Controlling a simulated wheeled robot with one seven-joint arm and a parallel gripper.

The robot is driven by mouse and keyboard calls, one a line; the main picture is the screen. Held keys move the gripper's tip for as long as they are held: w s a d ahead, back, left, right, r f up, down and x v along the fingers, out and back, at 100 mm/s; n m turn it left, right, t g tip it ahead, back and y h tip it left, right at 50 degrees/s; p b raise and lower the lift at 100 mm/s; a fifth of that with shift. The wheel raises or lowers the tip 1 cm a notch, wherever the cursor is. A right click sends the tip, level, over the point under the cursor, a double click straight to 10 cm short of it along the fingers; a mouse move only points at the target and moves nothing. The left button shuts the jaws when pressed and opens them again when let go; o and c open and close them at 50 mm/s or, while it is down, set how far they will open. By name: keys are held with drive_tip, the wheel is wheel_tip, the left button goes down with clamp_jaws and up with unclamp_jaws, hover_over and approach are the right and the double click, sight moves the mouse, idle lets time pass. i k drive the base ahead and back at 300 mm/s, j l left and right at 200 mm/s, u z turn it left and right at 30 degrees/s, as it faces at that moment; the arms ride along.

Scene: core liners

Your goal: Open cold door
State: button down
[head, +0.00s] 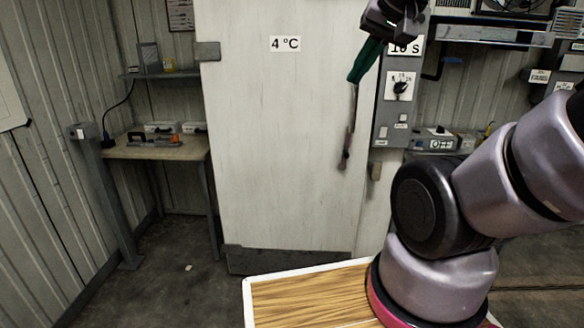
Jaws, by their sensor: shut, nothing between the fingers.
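The cold door (280,150) is a tall pale panel marked "4 °C", with a hinge at its upper left and a dark kick plate (285,261) at its foot. I cannot tell for sure whether it is fully closed or slightly ajar. A green handle-like piece (365,61) is near its right edge, with a thin, reddish-ended bar (349,135) below it. My gripper (388,20) is at the top of the view, just above and right of the green piece. It is shut and holds nothing. I cannot tell whether it touches the green piece.
A grey control panel (386,118) with a dial stands right of the door. A small side table (148,149) with tools stands at the left wall. A wooden-topped surface with a white rim (300,296) is in front of the door. Floor at lower left is mostly clear.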

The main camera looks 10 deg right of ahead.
sight(280, 103)
drive_tip(key=i+l+z, duration=0.15)
drive_tip(key=i+l, duration=0.2)
drive_tip(key=l, duration=0.3)
drive_tip(key=i+l+z, duration=0.1)
drive_tip(key=i+l, duration=0.25)
drive_tip(key=l, duration=0.25)
drive_tip(key=i+l+z, duration=0.15)
drive_tip(key=i+l, duration=0.25)
drive_tip(key=l, duration=0.2)
drive_tip(key=i+l+z, duration=0.1)
drive_tip(key=i+l, duration=0.3)
drive_tip(key=u, duration=0.1)
drive_tip(key=i+j, duration=0.05)
